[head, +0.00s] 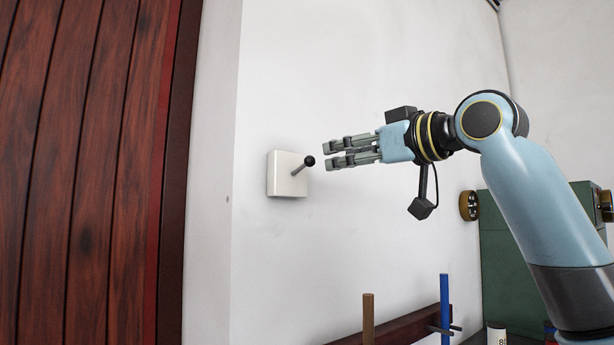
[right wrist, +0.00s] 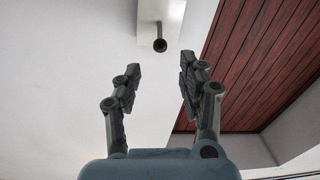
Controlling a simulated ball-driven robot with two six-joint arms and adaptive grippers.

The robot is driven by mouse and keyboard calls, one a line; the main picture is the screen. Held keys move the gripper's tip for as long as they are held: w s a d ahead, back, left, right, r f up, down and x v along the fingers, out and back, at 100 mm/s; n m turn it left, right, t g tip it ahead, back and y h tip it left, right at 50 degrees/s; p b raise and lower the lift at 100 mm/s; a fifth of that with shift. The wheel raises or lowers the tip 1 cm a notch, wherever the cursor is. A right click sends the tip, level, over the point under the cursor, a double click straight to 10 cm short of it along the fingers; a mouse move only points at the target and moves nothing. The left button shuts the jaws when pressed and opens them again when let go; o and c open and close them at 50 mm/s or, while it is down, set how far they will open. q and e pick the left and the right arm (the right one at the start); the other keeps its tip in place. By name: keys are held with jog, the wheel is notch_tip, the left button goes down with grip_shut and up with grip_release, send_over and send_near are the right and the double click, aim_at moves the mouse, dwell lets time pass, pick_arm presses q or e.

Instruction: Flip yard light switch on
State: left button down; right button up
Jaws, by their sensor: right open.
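The yard light switch is a cream square plate (head: 285,174) on the white wall, with a grey lever (head: 299,168) ending in a black ball knob (head: 309,161). The lever sticks out of the plate and slants up to the right in the head view. My right gripper (head: 328,154) is open and empty, its fingers pointing left at the knob with a small gap between them. In the right wrist view the plate (right wrist: 152,12) and the black knob (right wrist: 160,45) are ahead of the open fingers (right wrist: 158,75), roughly midway between them. My left gripper is not in view.
A dark red plank door (head: 80,170) stands left of the switch. Below on the right are a brown post (head: 368,318), a blue post (head: 444,305), a dark red rail (head: 408,328) and a green cabinet (head: 505,265). The wall around the switch is clear.

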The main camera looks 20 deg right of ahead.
aim_at(314, 162)
jog(key=p+x, duration=0.2)
jog(key=x, duration=0.7)
jog(key=shift+w, duration=0.1)
jog(key=shift+w+a+f, duration=0.1)
jog(key=shift+w+a, duration=0.1)
jog(key=shift+w, duration=0.4)
grip_shut()
jog(key=shift+p, duration=0.3)
